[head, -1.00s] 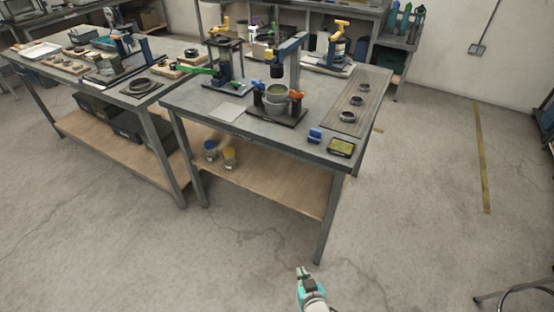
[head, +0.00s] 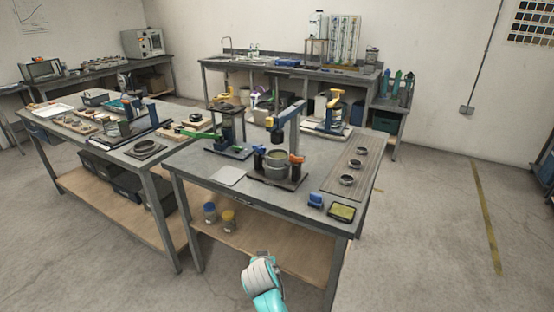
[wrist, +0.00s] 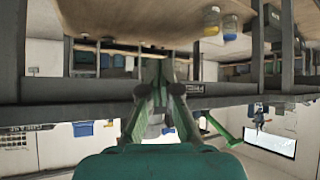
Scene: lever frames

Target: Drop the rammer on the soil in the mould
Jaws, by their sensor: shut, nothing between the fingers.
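The mould (head: 277,167) is a grey metal cylinder with soil showing at its top. It stands on a dark base plate on the near table, between a blue and an orange clamp-like part. The rammer (head: 276,133), dark with a yellow upper part, hangs above the mould from the arm of a blue-grey stand (head: 294,132). My gripper (head: 260,257) is in front of the table's near edge, well short of the mould; its fingers are hard to make out there. In the wrist view my gripper (wrist: 160,88) is shut and empty, facing the table edge. The wrist view shows neither mould nor rammer clearly.
A green-handled press (head: 226,130) stands left of the mould. A ribbed mat (head: 359,164) with several rings lies to the right. A blue block (head: 315,200) and a yellow-black tray (head: 341,212) sit at the near right corner. Jars (head: 228,219) stand on the lower shelf.

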